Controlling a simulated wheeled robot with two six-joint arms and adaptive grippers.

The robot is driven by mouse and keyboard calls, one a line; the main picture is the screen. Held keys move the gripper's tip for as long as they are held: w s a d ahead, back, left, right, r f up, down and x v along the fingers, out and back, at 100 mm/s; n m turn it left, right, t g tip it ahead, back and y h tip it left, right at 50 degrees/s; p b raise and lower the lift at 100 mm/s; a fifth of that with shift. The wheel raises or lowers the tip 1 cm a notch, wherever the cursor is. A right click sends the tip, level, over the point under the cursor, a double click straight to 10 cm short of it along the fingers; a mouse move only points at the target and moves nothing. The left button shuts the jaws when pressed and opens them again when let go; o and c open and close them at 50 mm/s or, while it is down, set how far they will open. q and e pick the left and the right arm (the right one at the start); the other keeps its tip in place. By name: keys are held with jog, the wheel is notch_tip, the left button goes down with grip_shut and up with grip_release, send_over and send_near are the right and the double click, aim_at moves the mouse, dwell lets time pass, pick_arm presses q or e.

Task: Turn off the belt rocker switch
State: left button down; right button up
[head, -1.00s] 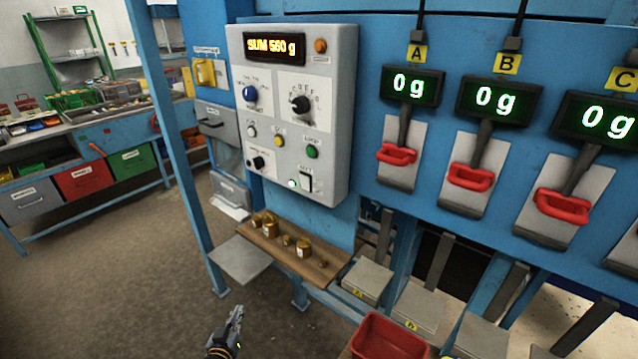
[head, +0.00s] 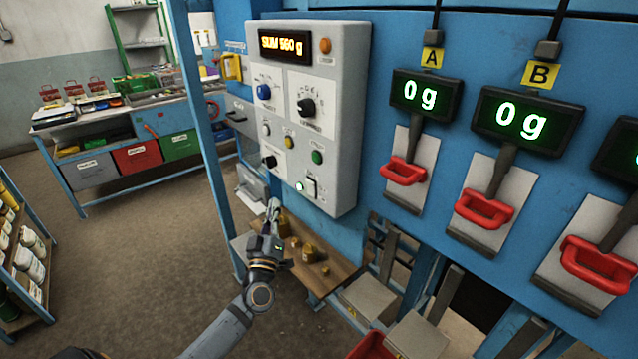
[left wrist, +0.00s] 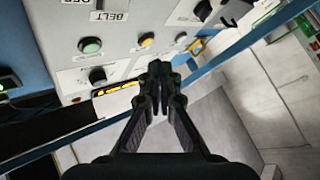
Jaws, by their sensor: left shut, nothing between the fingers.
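The belt rocker switch (head: 311,187) is at the lower right of the grey control panel (head: 345,120), beside a lit green lamp (head: 300,186). Its fine position is too small to read. In the left wrist view the panel (left wrist: 125,35) appears turned over, with the BELT label (left wrist: 109,16) near the top edge; the rocker itself is not clearly seen there. My left gripper (head: 273,206) is shut and empty, pointing up, below and left of the switch in the picture and apart from it. Its fingertips also show in the left wrist view (left wrist: 158,70). My right gripper is out of view.
Other knobs and buttons sit close above the switch, including a green button (head: 317,157) and a black knob (head: 269,162). A wooden shelf (head: 340,270) with brass weights lies below. A blue post (head: 207,130) stands to the left. Red handles (head: 403,172) are to the right.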

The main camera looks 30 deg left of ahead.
aim_at(310, 188)
pick_arm(q)
jog(key=w+d+r+b, duration=0.1)
jog(key=w+d+b, duration=0.1)
jog(key=w, duration=0.6)
jog(key=shift+d+b, duration=0.35)
jog(key=shift+d, duration=0.2)
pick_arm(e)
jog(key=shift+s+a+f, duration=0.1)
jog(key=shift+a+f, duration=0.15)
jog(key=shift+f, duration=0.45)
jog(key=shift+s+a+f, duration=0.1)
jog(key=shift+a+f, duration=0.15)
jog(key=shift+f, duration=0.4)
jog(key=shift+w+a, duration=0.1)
pick_arm(q)
jog(key=shift+w+d, duration=0.15)
jog(key=shift+w, duration=0.2)
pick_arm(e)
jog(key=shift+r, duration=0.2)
pick_arm(q)
jog(key=shift+w+d+r, duration=0.1)
jog(key=shift+w, duration=0.2)
dwell(0.3)
jog(key=shift+s+a+p, duration=0.3)
jog(key=shift+s+p, duration=0.4)
jog(key=shift+s, duration=0.1)
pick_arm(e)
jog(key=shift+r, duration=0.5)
